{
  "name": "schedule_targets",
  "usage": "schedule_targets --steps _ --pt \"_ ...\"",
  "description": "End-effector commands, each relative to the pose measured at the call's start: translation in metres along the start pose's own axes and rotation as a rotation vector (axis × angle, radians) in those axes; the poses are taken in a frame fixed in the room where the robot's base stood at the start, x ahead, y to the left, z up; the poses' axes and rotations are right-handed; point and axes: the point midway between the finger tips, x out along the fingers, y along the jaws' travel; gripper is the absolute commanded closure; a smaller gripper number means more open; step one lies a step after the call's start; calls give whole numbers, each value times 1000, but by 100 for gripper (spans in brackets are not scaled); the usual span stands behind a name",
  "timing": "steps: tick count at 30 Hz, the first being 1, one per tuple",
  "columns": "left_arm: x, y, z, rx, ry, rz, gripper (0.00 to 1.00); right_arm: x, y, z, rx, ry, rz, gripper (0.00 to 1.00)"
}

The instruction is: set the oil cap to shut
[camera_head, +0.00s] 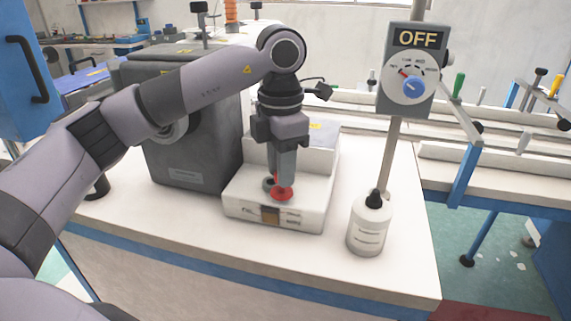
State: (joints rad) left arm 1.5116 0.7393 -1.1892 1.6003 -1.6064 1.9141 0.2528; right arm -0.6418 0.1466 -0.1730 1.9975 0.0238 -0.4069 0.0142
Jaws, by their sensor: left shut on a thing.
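The oil cap looks to be the red round piece (282,194) on top of the white machine base (240,207), near its front. My left gripper (282,184) points straight down over the white base, its fingers shut on the red cap. The fingers hide part of the cap. A dark round ring (268,184) shows just left of the cap, partly behind the fingers; I cannot tell if it is the opening. My right gripper is not in view.
A grey machine body (190,140) stands left of the white base. A white bottle with a black tip (369,228) stands to the right. A post carries a grey switch box marked OFF (411,70). The white table's (400,275) front right is clear.

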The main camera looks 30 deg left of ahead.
Motion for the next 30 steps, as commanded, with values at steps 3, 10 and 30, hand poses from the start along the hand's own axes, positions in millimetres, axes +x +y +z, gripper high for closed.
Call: schedule_targets --steps 3,10,30 --pt "-1 3 -2 109 -2 0 100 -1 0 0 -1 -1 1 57" --pt "-1 9 -6 326 -3 1 100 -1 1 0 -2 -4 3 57" --pt "-2 27 -8 962 -3 2 100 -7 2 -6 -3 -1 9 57"
